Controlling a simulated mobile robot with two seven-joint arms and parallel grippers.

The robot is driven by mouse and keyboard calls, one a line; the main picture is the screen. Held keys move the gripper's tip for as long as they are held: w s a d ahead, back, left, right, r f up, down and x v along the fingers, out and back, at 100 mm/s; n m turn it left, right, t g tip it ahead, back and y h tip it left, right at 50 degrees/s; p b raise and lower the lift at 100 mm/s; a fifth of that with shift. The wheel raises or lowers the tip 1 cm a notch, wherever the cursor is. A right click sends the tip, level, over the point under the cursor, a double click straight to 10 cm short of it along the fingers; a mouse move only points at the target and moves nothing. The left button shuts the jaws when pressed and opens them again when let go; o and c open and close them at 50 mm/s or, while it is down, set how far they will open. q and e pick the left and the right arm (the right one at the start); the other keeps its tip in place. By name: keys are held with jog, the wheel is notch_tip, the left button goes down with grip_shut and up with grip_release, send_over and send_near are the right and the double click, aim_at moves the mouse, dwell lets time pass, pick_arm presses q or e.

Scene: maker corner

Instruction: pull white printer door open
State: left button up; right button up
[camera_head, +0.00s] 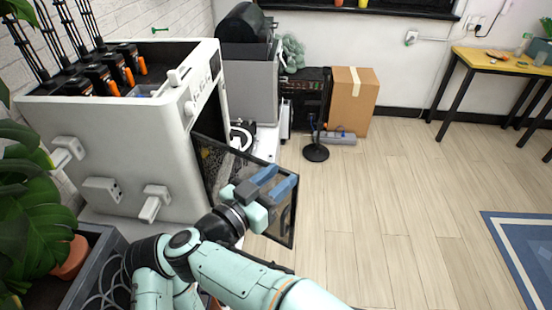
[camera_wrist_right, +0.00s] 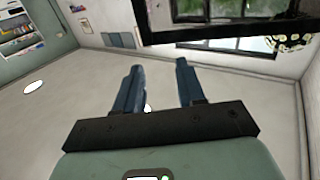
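The white printer (camera_head: 158,135) stands at the left in the head view. Its dark-framed, see-through door (camera_head: 285,221) is swung out from the front opening, toward the right. My right gripper (camera_head: 272,182) overlaps the door's outer part in the head view; whether it touches the door I cannot tell. In the right wrist view its two blue fingers (camera_wrist_right: 158,82) are apart with nothing between them. A dark frame with a glassy pane, probably the door (camera_wrist_right: 225,32), crosses the top of that view, beyond the fingertips. My left gripper is not in view.
A leafy plant (camera_head: 30,190) and a grey crate (camera_head: 103,245) are at the lower left. A grey machine (camera_head: 250,85), a cardboard box (camera_head: 352,100) and a black stand (camera_head: 316,153) are behind the door. The wooden floor (camera_head: 400,210) to the right is clear.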

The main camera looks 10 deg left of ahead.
jog(key=shift+r, duration=2.35)
